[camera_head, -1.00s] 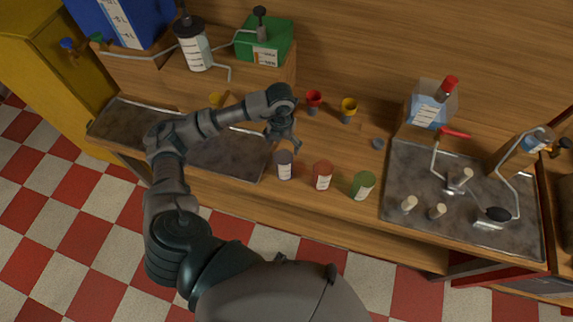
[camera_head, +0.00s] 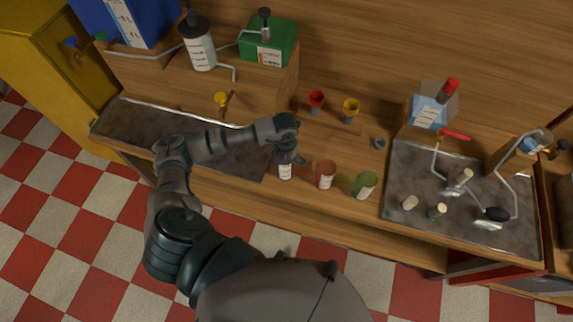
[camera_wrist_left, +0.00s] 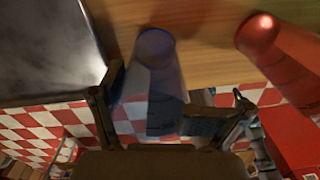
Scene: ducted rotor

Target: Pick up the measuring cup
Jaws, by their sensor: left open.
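A dark blue-grey cup with a white label (camera_head: 285,172) stands at the front of the wooden counter, its top partly hidden by my left gripper (camera_head: 291,158). In the left wrist view the blue cup (camera_wrist_left: 158,75) lies between the two spread fingers of that gripper, with no clear grip on it. A red cup (camera_head: 325,175) and a green cup (camera_head: 364,185) with similar labels stand to its right. The red one also shows in the left wrist view (camera_wrist_left: 262,38). My right gripper is not in view.
Small red (camera_head: 316,100) and yellow (camera_head: 351,108) cups stand behind. A dark metal tray (camera_head: 235,160) lies left, partly under my arm. A right tray (camera_head: 400,205) holds pegs and a bent pipe.

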